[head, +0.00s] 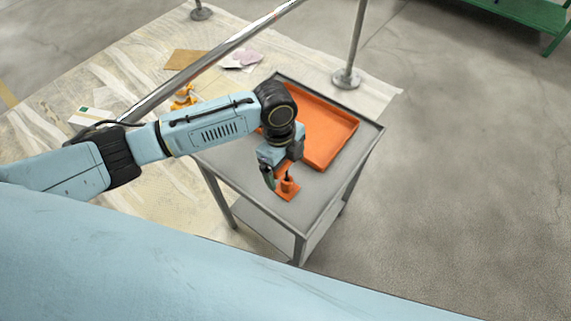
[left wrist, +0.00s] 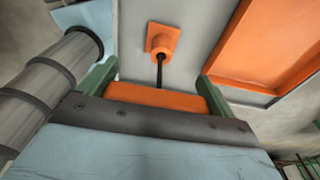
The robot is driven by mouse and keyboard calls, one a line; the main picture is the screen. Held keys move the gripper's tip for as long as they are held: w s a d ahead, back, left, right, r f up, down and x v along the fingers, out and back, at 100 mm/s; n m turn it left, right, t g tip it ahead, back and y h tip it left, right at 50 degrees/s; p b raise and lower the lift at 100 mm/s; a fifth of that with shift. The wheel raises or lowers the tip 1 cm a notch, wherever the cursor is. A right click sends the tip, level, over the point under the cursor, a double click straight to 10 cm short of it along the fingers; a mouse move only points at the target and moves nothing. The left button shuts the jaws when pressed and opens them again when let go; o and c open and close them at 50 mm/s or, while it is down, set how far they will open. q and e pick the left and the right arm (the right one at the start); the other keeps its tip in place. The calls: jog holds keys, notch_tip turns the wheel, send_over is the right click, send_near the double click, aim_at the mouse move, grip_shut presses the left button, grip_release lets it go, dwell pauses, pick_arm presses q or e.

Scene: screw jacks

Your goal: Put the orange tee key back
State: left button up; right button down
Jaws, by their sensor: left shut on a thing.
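The orange tee key has an orange bar handle (left wrist: 155,98) and a thin black shaft (left wrist: 159,72). My left gripper (head: 282,172) is shut on the handle, which lies between its green fingers in the left wrist view (left wrist: 157,92). The orange holder (head: 287,192) is a square plate with a round collar and sits on the grey cart's top near a corner; it also shows in the left wrist view (left wrist: 163,42). The gripper is just above the holder. The shaft's far end meets the collar; I cannot tell how deep it is inside. My right gripper is not in view.
An orange tray (head: 335,135) lies on the grey cart (head: 270,208) beside the holder. A metal rail with posts (head: 345,78) stands behind. A small orange-yellow object (head: 183,97) and papers (head: 240,60) lie on the floor sheet. A green bench (head: 525,14) is at far right.

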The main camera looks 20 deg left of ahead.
pick_arm(q)
jog(key=o, duration=1.1)
jog(key=shift+f, duration=0.1)
notch_tip(320, 180, up, 12)
jog(key=a+p, duration=0.1)
jog(key=p, duration=0.1)
jog(key=shift+w+a, duration=0.2)
jog(key=shift+w, duration=0.05)
